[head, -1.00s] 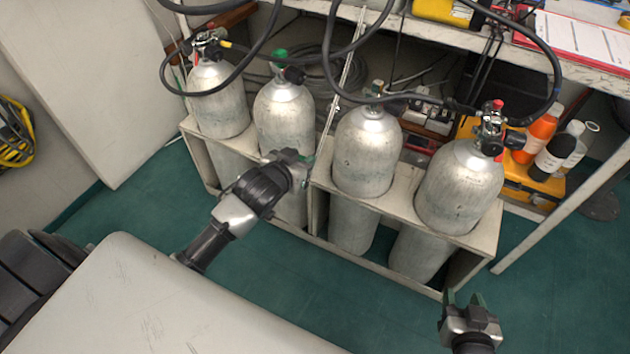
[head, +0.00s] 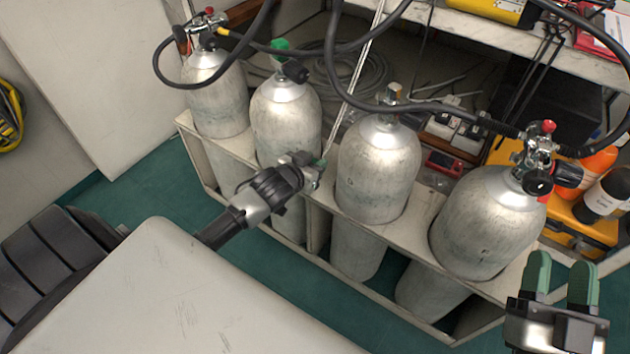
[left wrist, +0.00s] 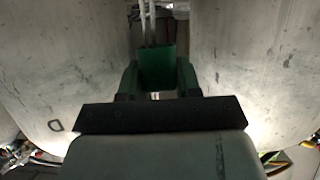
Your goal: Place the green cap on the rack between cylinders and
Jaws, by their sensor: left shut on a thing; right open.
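My left gripper (head: 316,168) is in front of the gap between the second and third cylinders from the left. In the left wrist view it is shut on a dark green cap (left wrist: 157,66), held between its green fingers with a cylinder wall on each side. In the head view the cap is mostly hidden by the gripper. The second cylinder (head: 286,125) has a green piece (head: 280,46) on its valve. The third cylinder (head: 378,165) has a bare valve top. The rack (head: 322,196) holds the cylinders upright. My right gripper (head: 562,280) is open and empty at the lower right.
The leftmost cylinder (head: 216,95) and the rightmost cylinder (head: 487,225) have valves with black hoses. A bench (head: 470,32) stands behind the rack. Orange and black bottles sit at the right. Green floor is clear in front of the rack.

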